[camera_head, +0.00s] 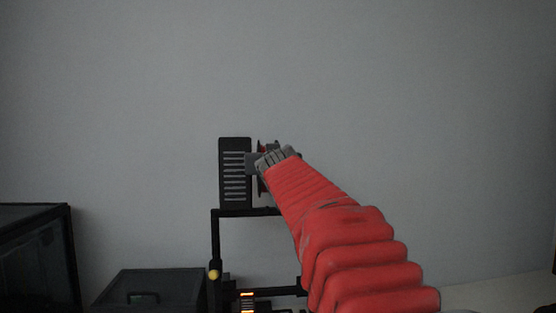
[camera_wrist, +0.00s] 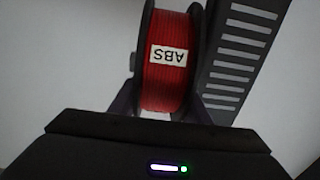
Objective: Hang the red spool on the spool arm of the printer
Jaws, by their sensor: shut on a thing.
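The red spool (camera_wrist: 167,85) has dark flanges and a white "ABS" label that reads upside down in the wrist view. My gripper (camera_wrist: 165,100) is shut on it, with a finger at each side. In the head view the spool (camera_head: 262,188) shows only as dark flange edges behind my gripper (camera_head: 272,158). The printer (camera_head: 214,240) is a black frame with a tall slotted black panel (camera_head: 235,172) on top. The spool is close to the panel's right side. A short grey piece shows between panel and gripper; I cannot tell whether it is the spool arm. The spool's hub is hidden.
A dark glass-sided box (camera_head: 35,260) stands at the far left. A lower dark box (camera_head: 150,288) stands between it and the printer. A yellow knob (camera_head: 214,274) is on the printer's left post. The wall behind is bare, and the space above the printer is clear.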

